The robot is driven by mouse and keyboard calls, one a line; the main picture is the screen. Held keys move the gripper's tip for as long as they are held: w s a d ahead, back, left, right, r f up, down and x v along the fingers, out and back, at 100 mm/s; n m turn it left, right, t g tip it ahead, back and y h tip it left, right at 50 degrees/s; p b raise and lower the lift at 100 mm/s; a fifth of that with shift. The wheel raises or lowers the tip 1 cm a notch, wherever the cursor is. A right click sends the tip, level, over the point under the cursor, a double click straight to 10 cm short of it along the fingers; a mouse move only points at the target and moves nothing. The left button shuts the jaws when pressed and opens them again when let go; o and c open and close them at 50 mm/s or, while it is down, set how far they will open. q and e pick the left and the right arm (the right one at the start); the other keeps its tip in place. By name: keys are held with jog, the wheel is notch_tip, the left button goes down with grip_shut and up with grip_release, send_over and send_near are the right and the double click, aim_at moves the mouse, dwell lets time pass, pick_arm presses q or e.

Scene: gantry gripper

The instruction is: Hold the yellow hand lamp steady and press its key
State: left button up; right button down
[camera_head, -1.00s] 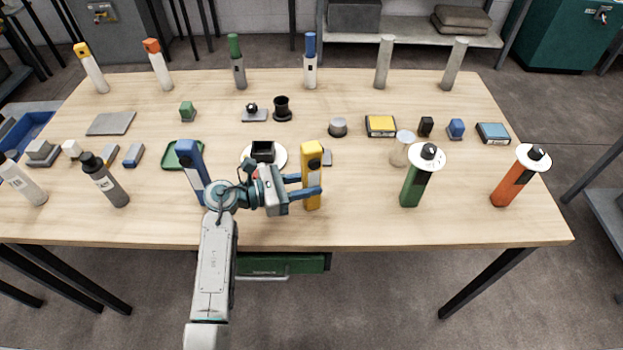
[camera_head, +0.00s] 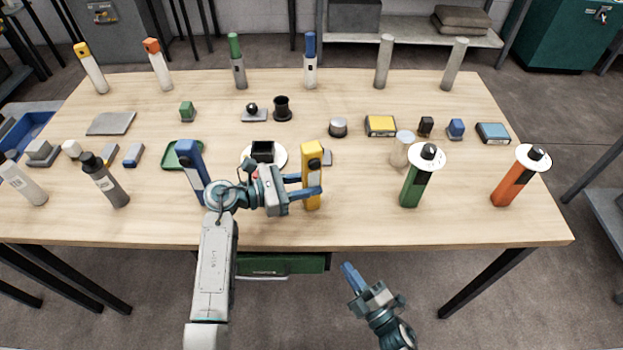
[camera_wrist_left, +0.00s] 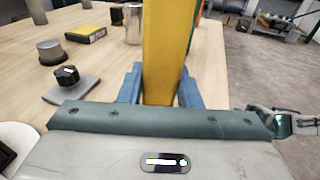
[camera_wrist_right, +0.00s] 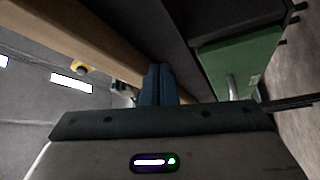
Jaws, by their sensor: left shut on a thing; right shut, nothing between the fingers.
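The yellow hand lamp (camera_head: 312,160) stands upright near the front of the table, right of my left arm. My left gripper (camera_head: 312,194) is shut on its body from the left side. In the left wrist view the yellow body (camera_wrist_left: 165,50) rises between the two blue fingers. I cannot make out its key clearly; a dark mark shows near its upper part. My right gripper (camera_head: 349,277) is shut and empty, in front of the table and below its front edge. In the right wrist view its fingers (camera_wrist_right: 158,85) lie together.
A blue hand lamp (camera_head: 191,165) stands just left of my left gripper. A green lamp (camera_head: 414,185) and an orange lamp (camera_head: 511,185) with white discs stand to the right. Bare tabletop (camera_head: 365,205) lies between the yellow and green lamps. A green drawer (camera_head: 285,264) hangs under the table.

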aim_at(315, 165)
jog(key=a+r+n+g+y, duration=0.2)
jog(key=r+n+g+y, duration=0.15)
jog(key=r+n, duration=0.7)
jog(key=a+r+n+g+y, duration=0.2)
jog(key=r+n+g+y, duration=0.3)
jog(key=r, duration=1)
jog(key=w+a+t+h, duration=0.1)
jog(key=w+a, duration=0.1)
jog(key=w, duration=0.7)
jog(key=shift+a+h, duration=0.25)
jog(key=shift+h, duration=0.1)
jog(key=shift+w+n, duration=0.1)
jog(key=shift+n, duration=0.15)
jog(key=shift+w+a, duration=0.1)
jog(key=shift+w, duration=0.25)
jog(key=shift+s, duration=0.45)
